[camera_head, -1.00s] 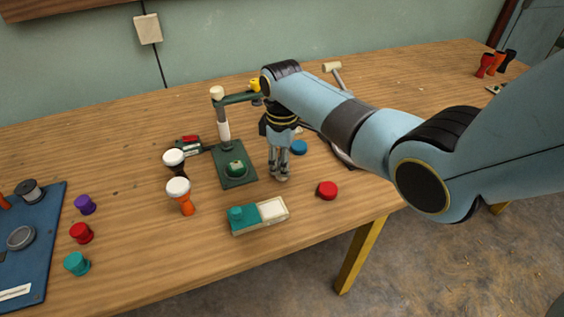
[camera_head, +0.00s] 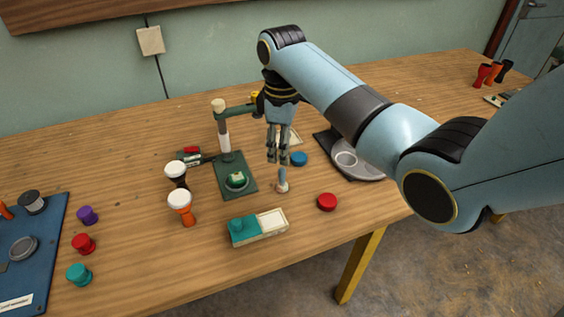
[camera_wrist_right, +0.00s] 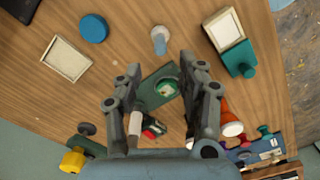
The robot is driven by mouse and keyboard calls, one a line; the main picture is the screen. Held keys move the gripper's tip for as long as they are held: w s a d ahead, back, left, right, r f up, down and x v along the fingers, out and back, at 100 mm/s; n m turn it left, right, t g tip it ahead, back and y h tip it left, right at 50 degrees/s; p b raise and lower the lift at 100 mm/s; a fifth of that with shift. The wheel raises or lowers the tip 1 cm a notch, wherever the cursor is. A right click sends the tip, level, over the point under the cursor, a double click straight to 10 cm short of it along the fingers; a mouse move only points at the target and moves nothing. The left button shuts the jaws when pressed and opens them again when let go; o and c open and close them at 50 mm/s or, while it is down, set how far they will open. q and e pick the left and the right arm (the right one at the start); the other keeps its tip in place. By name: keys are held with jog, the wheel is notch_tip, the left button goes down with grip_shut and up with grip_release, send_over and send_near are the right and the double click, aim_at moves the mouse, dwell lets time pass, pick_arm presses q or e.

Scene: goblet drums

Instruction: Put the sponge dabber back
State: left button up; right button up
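The sponge dabber (camera_head: 282,182) stands upright on the bare tabletop, with a blue handle and a pale base. It also shows near the top middle of the right wrist view (camera_wrist_right: 159,42). My right gripper (camera_head: 278,158) hangs above and slightly behind the dabber, pointing down and apart from it. In the wrist view its two fingers (camera_wrist_right: 160,66) are spread with nothing between them. My left gripper is not in view.
A teal and cream box (camera_head: 246,238) stands in front of the dabber. A green press stand (camera_head: 243,187) is left, a red disc (camera_head: 327,202) right, and a blue disc (camera_head: 299,159) behind. Bare table surrounds the dabber.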

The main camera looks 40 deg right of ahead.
aim_at(282, 169)
jog(key=shift+r, duration=1.65)
jog(key=shift+f, duration=0.1)
jog(key=s+a+f+m+t, duration=0.1)
jog(key=s+f+m, duration=0.2)
jog(key=s, duration=0.8)
jog(key=s+a+r+m+t, duration=0.1)
jog(key=s+r+m, duration=0.15)
jog(key=s, duration=0.55)
jog(key=s+a+r+m+t, duration=0.1)
jog(key=s+r, duration=0.3)
jog(key=s, duration=0.3)
jog(key=s+d+f+h+b, duration=0.2)
jog(key=f+b, duration=0.5)
jog(key=f, duration=2.8)
jog(key=s+d+f+g+y+b, duration=0.1)
jog(key=s+f+b, duration=0.3)
jog(key=s+f, duration=1.4)
jog(key=shift+s+f+m+g, duration=0.4)
jog(key=shift+f+m+g, duration=0.05)
jog(key=shift+f+g, duration=0.05)
